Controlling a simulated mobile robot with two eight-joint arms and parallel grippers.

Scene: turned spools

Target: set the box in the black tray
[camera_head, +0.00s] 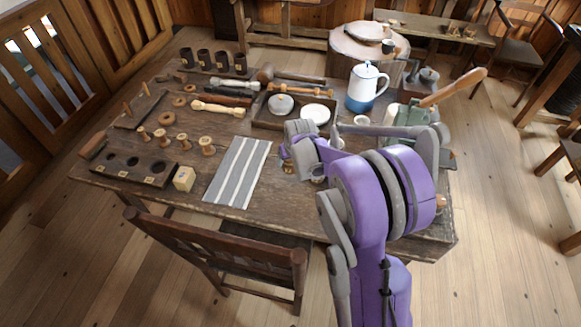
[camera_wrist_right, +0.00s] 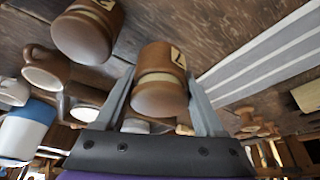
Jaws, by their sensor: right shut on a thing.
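The box is a round turned brown wooden one (camera_wrist_right: 161,97) with a pale band and a small cream label. In the right wrist view it is between the fingers of my right gripper (camera_wrist_right: 160,82), which is shut on it. In the head view the right gripper (camera_head: 288,163) is low over the table, right of the striped cloth, and mostly hides the box. I cannot tell whether the box touches the table. The black tray appears to be the dark block with round recesses (camera_head: 145,165) at the table's front left; its recesses look empty. My left gripper is not in view.
A second round brown box (camera_wrist_right: 86,34) stands close beside the held one. The grey striped cloth (camera_head: 237,172) lies flat and clear. A small cream block (camera_head: 184,178) sits at the dark block's right end. Several spools (camera_head: 207,146) stand behind it. A blue-white pot (camera_head: 366,88) stands farther back.

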